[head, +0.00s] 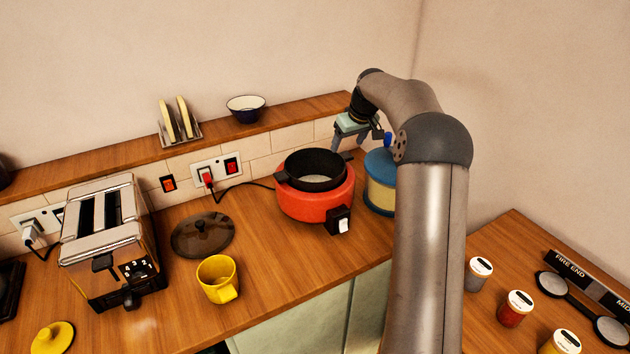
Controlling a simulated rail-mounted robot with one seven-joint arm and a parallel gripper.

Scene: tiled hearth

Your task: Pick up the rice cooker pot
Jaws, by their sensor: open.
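The rice cooker pot (318,162) is a dark round pot sitting inside the red rice cooker body (312,205), with its black rim showing above the red. Something pale lies in the bottom of the pot. The cooker stands on the wooden counter with a black-and-white switch at its front. My gripper (348,146) is open, above and just right of the pot's rim at the back. I cannot tell whether a finger touches the rim. My arm comes in from the right.
A blue-lidded canister (380,192) stands close right of the cooker, partly behind my arm. A dark glass lid (203,235) and yellow mug (217,279) lie to the left, beyond them a toaster (108,240). A shelf (270,122) with a bowl (246,108) runs behind.

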